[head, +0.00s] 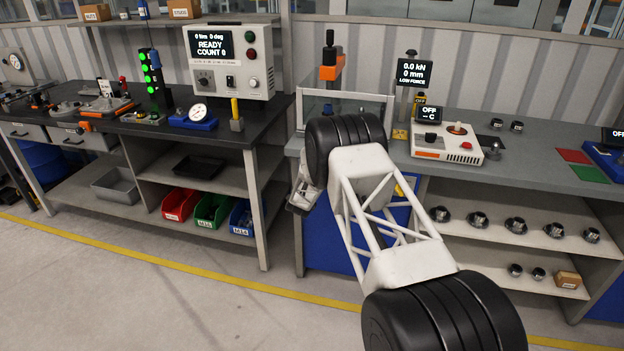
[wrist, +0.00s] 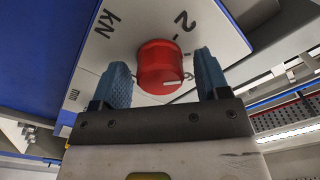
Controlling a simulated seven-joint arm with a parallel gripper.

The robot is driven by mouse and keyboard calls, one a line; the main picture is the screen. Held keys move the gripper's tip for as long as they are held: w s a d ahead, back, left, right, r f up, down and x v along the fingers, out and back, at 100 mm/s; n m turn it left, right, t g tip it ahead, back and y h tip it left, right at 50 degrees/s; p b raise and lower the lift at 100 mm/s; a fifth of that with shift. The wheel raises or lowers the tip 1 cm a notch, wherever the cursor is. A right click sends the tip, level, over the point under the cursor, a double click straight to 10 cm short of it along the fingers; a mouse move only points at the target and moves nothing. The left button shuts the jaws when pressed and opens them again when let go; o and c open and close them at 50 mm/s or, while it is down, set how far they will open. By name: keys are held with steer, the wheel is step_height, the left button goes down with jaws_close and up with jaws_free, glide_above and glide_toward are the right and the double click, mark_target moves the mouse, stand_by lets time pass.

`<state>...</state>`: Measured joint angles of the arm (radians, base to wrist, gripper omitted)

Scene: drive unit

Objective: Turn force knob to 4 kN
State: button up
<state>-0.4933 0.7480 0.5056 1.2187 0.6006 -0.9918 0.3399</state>
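The red force knob (wrist: 162,66) sits on a pale panel (wrist: 215,30) marked "kN" and "2" with short dark ticks, in the wrist view. A white pointer line on the knob faces the lower right of that view; its exact setting cannot be read. My gripper (wrist: 161,72) is open, with a blue finger on each side of the knob and small gaps visible. In the head view, my arm hides the knob and its panel. The press display (head: 413,72) there reads "0.0 kN", "0 mm" and "LOW FORCE".
A heater unit (head: 446,143) reading "OFF" stands on the grey bench right of the press. A clear guard (head: 345,103) stands behind my arm. The left bench (head: 185,131) holds a "READY COUNT 0" controller (head: 230,62). The floor in front is clear.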

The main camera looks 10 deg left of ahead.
steer(key=shift+s, duration=0.15)
steer(key=s, duration=0.7)
steer(key=shift+s, duration=0.25)
stand_by(0.3)
stand_by(0.3)
steer(key=s+d+r+n+g+y, duration=0.1)
steer(key=s+d+r+n+g, duration=0.2)
steer(key=d+r, duration=0.8)
steer(key=s+d+r+n+g+y, duration=0.15)
steer(key=s+d+r, duration=0.45)
steer(key=r, duration=0.9)
steer(key=s+d+r+n+g, duration=0.1)
steer(key=s+d+r+g, duration=0.1)
steer(key=s+d+r, duration=0.45)
steer(key=s+d+r+g, duration=0.2)
steer(key=s+d+r, duration=0.2)
steer(key=s+d, duration=0.45)
steer(key=s+d+g+h, duration=0.1)
steer(key=s+d, duration=0.4)
steer(key=s, duration=0.9)
steer(key=s+d+n+g, duration=0.1)
steer(key=s+d+g, duration=0.2)
steer(key=s, duration=1.2)
steer(key=s+d+n+g+h, duration=0.1)
steer(key=s+d+g, duration=0.2)
steer(key=s+d, duration=0.4)
steer(key=s, duration=0.7)
steer(key=shift+s+d+r+h, duration=0.15)
steer(key=shift+s+d+h, duration=0.05)
steer(key=shift+s+h, duration=0.2)
